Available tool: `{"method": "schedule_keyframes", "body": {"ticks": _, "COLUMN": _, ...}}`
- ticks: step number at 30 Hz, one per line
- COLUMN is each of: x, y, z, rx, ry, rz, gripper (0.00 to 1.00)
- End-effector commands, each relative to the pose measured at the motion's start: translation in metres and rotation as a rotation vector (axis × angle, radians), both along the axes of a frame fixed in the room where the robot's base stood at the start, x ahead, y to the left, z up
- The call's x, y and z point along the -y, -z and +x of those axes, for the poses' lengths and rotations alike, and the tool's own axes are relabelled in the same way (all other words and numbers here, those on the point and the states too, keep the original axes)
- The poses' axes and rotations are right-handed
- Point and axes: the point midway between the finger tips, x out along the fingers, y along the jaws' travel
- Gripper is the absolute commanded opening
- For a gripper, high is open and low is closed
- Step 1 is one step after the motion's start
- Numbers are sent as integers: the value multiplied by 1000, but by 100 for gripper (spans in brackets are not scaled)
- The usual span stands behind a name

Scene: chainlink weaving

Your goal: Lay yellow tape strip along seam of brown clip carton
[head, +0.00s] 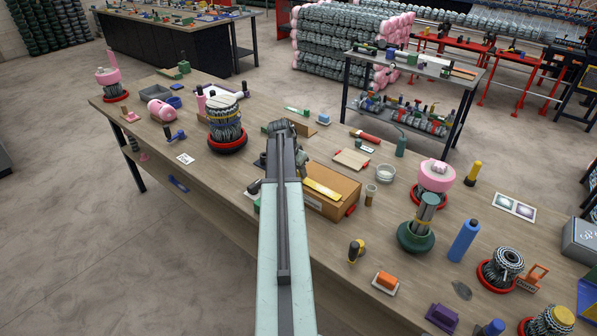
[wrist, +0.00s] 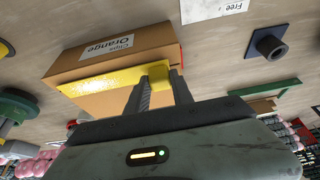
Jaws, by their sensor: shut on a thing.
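The brown clip carton (head: 339,205) stands on the workbench just right of my arm. In the wrist view, the carton (wrist: 150,45) shows a white label reading "Orange Clips", upside down. The yellow tape strip (head: 322,189) lies over the carton's top and also shows in the wrist view (wrist: 105,82). My gripper (wrist: 158,80) is shut on one end of the strip, and the rest extends left along the carton. I cannot tell whether the strip touches the carton all along or where the seam runs under it. My arm hides the gripper in the head view.
A cream board (head: 351,159) lies behind the carton. A small brown jar (head: 371,194) stands close to its right. A black and yellow tool (head: 355,250) stands in front of it. A spool in a red ring (head: 227,138) is left of my arm.

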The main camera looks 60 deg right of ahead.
Motion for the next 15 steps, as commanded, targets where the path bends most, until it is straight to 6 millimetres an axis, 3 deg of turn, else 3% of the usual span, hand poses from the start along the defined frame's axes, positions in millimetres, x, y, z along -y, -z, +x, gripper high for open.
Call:
{"method": "schedule_keyframes", "body": {"ticks": 9, "x": 0, "y": 0, "z": 0, "rx": 0, "ry": -1, "rz": 0, "gripper": 0}}
{"method": "schedule_keyframes", "body": {"ticks": 10, "x": 0, "y": 0, "z": 1, "rx": -1, "ry": -2, "rz": 0, "gripper": 31}}
{"method": "schedule_keyframes", "body": {"ticks": 12, "x": 0, "y": 0, "z": 1, "rx": 0, "ry": -2, "rz": 0, "gripper": 50}}
{"method": "schedule_keyframes", "body": {"ticks": 15, "x": 0, "y": 0, "z": 1, "rx": 0, "ry": -2, "rz": 0, "gripper": 54}}
